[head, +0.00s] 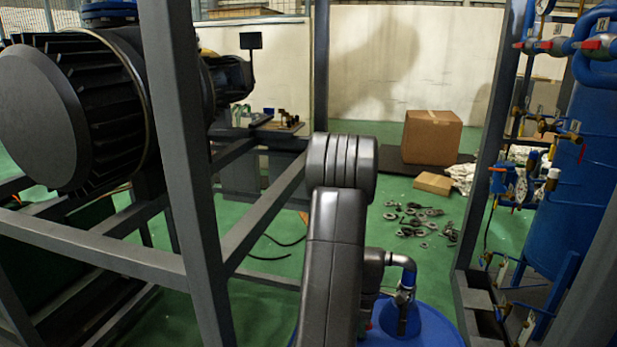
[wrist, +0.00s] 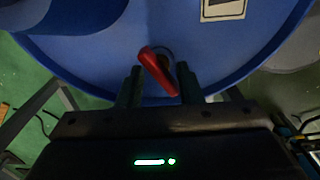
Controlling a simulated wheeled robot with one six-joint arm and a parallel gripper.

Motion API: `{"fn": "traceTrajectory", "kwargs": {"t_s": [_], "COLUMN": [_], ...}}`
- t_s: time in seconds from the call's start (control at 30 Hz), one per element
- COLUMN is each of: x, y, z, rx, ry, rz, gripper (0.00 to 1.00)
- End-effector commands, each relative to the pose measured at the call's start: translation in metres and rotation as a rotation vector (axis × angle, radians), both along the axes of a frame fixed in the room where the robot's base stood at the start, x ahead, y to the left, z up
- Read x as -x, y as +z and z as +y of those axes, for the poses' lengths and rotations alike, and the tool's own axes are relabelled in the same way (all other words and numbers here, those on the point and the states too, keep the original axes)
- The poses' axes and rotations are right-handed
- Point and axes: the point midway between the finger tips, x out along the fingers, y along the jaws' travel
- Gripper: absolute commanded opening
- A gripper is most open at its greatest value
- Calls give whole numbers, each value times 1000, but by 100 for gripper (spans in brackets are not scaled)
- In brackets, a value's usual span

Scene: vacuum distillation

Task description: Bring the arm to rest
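My gripper (wrist: 160,84) shows in the wrist view with its two dark fingers apart, one on each side of a red valve handle (wrist: 155,68). The handle is tilted, its upper end to the left, and gaps show between it and the fingers. I cannot tell how far beyond the fingertips it lies. Behind it is a large round blue vessel (wrist: 210,55) with a pale label. In the head view my arm is bent in the middle and hides its own end; a blue vessel (head: 435,325) shows at the bottom, beside the arm.
A grey steel frame (head: 180,150) with a big dark motor (head: 45,120) stands on the left. Blue piping with red-handled valves and a tall blue tank (head: 590,150) stand on the right. A cardboard box (head: 432,137) and scattered metal parts (head: 415,222) lie on the green floor behind.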

Motion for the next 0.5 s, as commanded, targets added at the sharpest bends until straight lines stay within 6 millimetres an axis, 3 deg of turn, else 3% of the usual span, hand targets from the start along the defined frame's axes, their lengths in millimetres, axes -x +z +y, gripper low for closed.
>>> {"fn": "traceTrajectory", "kwargs": {"t_s": [0.5], "x": [0], "y": [0], "z": [0], "rx": [0], "ry": [-316], "rz": [0], "gripper": [33]}}
